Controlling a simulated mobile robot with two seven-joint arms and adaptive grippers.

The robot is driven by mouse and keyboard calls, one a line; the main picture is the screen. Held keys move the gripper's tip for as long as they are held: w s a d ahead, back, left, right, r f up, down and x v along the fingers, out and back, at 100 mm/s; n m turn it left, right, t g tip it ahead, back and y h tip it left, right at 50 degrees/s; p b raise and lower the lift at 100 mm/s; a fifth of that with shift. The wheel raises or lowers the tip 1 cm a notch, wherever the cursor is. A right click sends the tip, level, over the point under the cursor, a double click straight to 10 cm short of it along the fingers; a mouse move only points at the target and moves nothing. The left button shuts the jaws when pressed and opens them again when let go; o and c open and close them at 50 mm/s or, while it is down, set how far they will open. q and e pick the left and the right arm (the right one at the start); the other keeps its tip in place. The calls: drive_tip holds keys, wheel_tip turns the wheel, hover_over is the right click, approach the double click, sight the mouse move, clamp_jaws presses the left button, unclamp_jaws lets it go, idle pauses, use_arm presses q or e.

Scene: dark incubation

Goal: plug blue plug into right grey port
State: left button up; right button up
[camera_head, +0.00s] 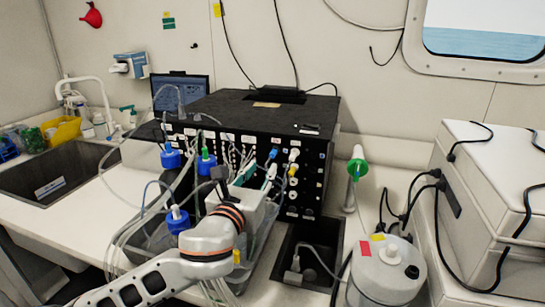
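A black box (255,110) stands on the counter, its front panel full of ports, labels and cables. A small blue plug (273,154) shows against the right part of this panel, with a white connector to its right and a yellow one just below that. I cannot make out which port is the right grey one. My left arm comes in from the lower left. My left gripper (268,174) is in front of the panel, close below the blue plug in the picture. Its fingers are small and mixed with cables, so their opening and any contact are unclear. My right gripper is out of view.
A dark recess (312,250) and a white round container (385,270) lie to the right. A sink (60,180) is at left. Bare counter shows at far left front.

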sight(269, 159)
use_arm(q)
drive_tip(key=b+x, duration=0.1)
drive_tip(key=x, duration=0.2)
drive_tip(key=b+x, duration=0.1)
drive_tip(key=shift+w+d+f+b, duration=0.15)
drive_tip(key=shift+w+f+b, duration=0.1)
drive_tip(key=shift+w+b, duration=0.1)
drive_tip(key=shift+w+d+r+p, duration=0.15)
drive_tip(key=shift+w+p, duration=0.1)
drive_tip(key=shift+w, duration=0.15)
drive_tip(key=shift+w+d+r+p, duration=0.1)
drive_tip(key=shift+w+d+p, duration=0.1)
drive_tip(key=shift+w, duration=0.25)
drive_tip(key=shift+x, duration=0.75)
drive_tip(key=shift+p, duration=0.8)
drive_tip(key=shift+p, duration=0.35)
drive_tip(key=shift+f, duration=0.1)
clamp_jaws()
